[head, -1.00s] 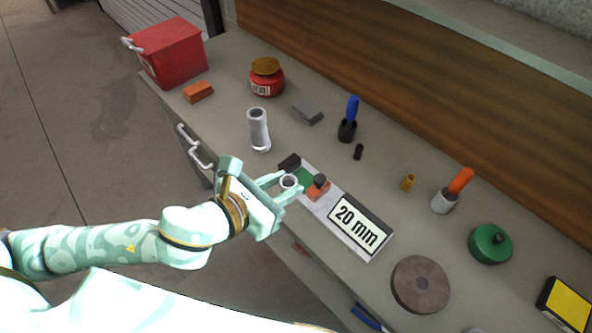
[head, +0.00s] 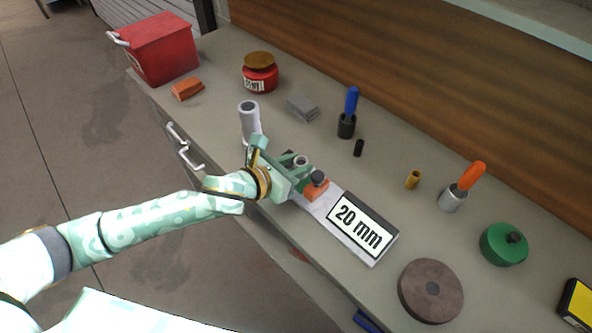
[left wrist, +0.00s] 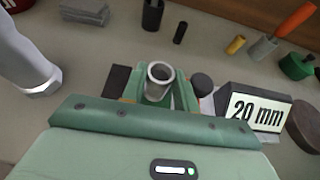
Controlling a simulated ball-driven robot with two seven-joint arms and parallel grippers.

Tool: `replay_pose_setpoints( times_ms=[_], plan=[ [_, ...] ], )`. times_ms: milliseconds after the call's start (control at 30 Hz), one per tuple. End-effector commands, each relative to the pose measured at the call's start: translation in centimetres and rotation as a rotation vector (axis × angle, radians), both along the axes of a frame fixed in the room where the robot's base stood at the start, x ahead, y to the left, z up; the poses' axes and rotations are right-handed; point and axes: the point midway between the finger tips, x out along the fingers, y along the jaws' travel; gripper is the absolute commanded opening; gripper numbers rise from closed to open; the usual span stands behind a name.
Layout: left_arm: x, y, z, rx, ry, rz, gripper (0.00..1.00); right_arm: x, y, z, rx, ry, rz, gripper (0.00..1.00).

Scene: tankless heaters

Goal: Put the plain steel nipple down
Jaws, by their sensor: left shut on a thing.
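The plain steel nipple (head: 301,161) is a short grey tube, held roughly upright with its open end up. My left gripper (head: 297,166) is shut on it. In the left wrist view the nipple (left wrist: 160,82) sits between the green fingers; its lower part is hidden. The gripper is over the left end of the long block labelled 20 mm (head: 362,228), beside its orange piece with a dark knob (head: 316,186). I cannot tell whether the nipple touches the block. My right gripper is not in view.
A taller grey pipe piece (head: 248,117) stands just behind the gripper. A blue-handled tool (head: 350,110), a small black cylinder (head: 358,148) and a brass piece (head: 413,179) stand beyond the block. A brown disc (head: 430,291) lies at right. Bare bench lies between them.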

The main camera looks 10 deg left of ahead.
Motion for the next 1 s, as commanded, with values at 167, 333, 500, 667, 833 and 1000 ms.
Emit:
replay_pose_setpoints(
  times_ms=[167,333,500,667,833,1000],
  plan=[
    [0.0,0.0,-1.7,0.0,0.0,0.0,0.06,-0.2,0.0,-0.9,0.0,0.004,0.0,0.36],
    [0.0,0.0,-1.6,0.001,-0.001,0.0,0.06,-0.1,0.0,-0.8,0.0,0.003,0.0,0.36],
    [-0.1,0.0,-1.9,0.001,0.0,0.0,0.39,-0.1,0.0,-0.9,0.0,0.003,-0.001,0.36],
    [-0.1,0.0,-1.9,0.001,0.0,0.0,0.39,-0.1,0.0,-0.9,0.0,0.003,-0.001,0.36],
    [-0.1,0.0,-1.4,0.0,0.0,0.0,0.39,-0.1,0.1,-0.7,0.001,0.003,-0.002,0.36],
    [-2.2,1.5,-0.3,0.003,0.001,-0.001,0.39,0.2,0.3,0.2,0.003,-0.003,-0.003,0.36]
  ],
)
